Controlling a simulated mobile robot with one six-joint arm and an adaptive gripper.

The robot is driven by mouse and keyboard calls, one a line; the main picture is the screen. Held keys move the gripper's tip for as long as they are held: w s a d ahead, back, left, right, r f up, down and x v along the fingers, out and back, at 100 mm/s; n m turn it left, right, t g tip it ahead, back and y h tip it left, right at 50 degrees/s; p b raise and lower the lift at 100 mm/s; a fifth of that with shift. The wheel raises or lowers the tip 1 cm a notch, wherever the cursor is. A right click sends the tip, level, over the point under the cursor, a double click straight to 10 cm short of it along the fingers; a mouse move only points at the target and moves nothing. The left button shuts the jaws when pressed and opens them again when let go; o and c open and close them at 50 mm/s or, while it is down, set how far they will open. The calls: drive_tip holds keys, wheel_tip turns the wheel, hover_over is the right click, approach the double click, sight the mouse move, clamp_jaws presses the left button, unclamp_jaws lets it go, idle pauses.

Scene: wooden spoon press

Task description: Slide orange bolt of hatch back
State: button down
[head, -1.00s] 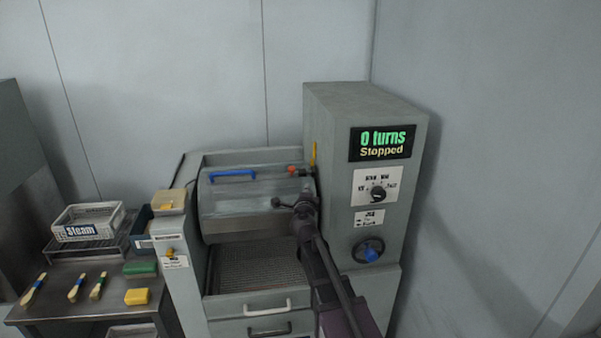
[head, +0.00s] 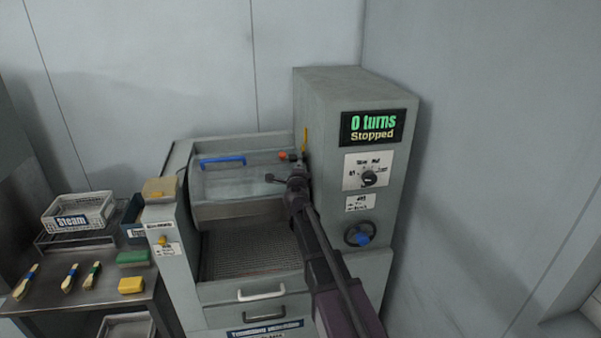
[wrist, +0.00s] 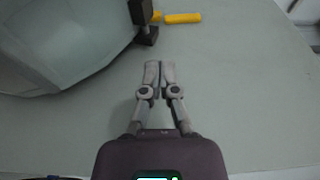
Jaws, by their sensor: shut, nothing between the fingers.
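The hatch (head: 240,185) is a curved, see-through cover with a blue handle (head: 222,160), lying closed over the top of the press. My gripper (wrist: 160,66) is shut and empty, fingertips together.
A yellow bar (wrist: 182,18) lies beyond the fingertips, along the cabinet wall. A mesh tray (head: 250,250) lies below the hatch. A side table with brushes is at left.

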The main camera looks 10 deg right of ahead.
sight(290, 172)
drive_tip(key=x, duration=0.4)
drive_tip(key=shift+w, duration=0.3)
drive_tip(key=shift+w+a+r, duration=0.1)
drive_tip(key=shift+w+a, duration=0.25)
drive_tip(key=shift+a, duration=0.25)
drive_tip(key=shift+w+a, duration=0.3)
drive_tip(key=shift+a, duration=0.3)
drive_tip(key=shift+w+a, duration=0.25)
drive_tip(key=shift+a, duration=0.25)
drive_tip(key=shift+d, duration=0.1)
